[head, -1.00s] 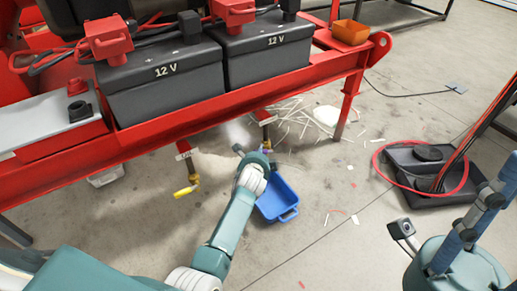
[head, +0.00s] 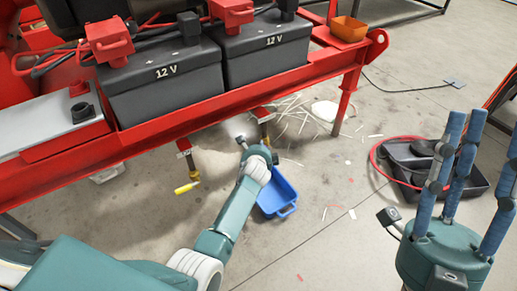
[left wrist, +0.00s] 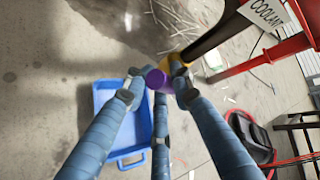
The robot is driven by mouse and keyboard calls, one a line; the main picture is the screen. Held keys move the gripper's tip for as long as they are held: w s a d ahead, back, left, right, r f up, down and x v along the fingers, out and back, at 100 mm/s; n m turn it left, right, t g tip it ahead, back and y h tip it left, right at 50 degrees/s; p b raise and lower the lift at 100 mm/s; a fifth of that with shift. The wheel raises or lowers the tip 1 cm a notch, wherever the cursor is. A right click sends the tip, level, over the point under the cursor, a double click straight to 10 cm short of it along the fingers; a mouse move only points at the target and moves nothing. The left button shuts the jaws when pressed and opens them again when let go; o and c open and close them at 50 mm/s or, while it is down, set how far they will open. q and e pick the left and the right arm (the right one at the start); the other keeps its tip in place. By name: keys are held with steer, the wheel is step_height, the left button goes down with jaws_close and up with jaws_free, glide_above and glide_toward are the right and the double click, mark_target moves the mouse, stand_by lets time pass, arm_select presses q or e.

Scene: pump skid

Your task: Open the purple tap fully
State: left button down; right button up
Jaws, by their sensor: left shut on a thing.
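The purple tap handle (left wrist: 156,78) shows in the left wrist view, at the end of a brass pipe fitting below a black pipe with a COOLANT label (left wrist: 265,22). My left gripper (left wrist: 152,90) is shut on this handle, its finger pads on both sides of it. In the head view my left gripper (head: 246,147) is under the red frame and hides the purple handle. How far the tap is turned I cannot tell. My right gripper (head: 474,135) is at the right of the head view, fingers up, spread and empty.
A blue tray (head: 286,193) lies on the floor below the tap. A yellow-handled tap (head: 187,187) hangs to the left. The red frame (head: 200,112) carries two 12 V batteries above. A black tray (head: 470,178) with a red hose is at the right.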

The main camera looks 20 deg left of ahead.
arm_select(q)
steer(key=c, duration=1.4)
jaws_free()
steer(key=shift+w+r, duration=0.1)
steer(key=shift+c, duration=0.2)
steer(key=v, duration=1.2)
